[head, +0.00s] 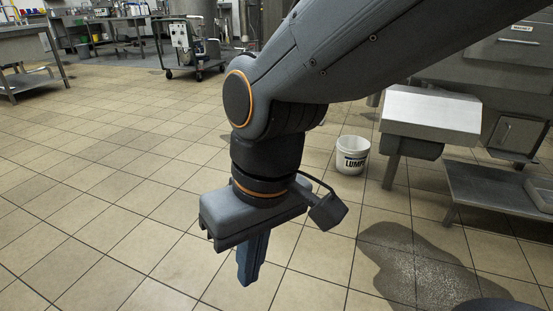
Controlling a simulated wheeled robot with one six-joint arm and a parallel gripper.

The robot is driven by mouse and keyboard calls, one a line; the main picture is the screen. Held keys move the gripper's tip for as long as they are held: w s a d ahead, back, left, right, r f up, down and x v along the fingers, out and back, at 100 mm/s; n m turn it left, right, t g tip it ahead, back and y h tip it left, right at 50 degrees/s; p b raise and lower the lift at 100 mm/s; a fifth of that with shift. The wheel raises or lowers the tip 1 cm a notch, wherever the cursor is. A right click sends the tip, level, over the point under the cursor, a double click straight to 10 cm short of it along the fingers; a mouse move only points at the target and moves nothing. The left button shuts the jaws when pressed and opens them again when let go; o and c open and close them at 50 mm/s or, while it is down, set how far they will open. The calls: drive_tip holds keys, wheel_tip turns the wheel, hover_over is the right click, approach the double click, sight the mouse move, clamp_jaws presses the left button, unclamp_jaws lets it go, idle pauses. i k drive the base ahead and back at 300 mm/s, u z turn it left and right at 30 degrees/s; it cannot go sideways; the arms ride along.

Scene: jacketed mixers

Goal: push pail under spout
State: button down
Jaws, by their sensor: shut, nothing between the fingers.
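A white pail (351,158) with dark lettering stands upright on the tiled floor, right of the picture's middle. My gripper (247,275) points down in the foreground, left of and nearer than the pail, apart from it. Its fingers are together with nothing between them. A steel housing with a sloped top (432,115) stands just right of the pail. I cannot make out for certain which part is the spout.
A low steel shelf (500,190) stands at the right. A dark wet patch (420,265) lies on the floor in front of it. A wheeled cart (193,50) stands at the back, and a steel table (30,50) at the left. The tiled floor at left is clear.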

sight(351, 156)
drive_tip(key=u, duration=0.6)
drive_tip(key=k, duration=0.8)
drive_tip(key=u, duration=0.75)
drive_tip(key=i, duration=2.8)
drive_tip(key=z, duration=1.3)
drive_tip(key=i, duration=0.8)
drive_tip(key=z, duration=1.25)
drive_tip(key=i, duration=0.35)
drive_tip(key=z, duration=0.25)
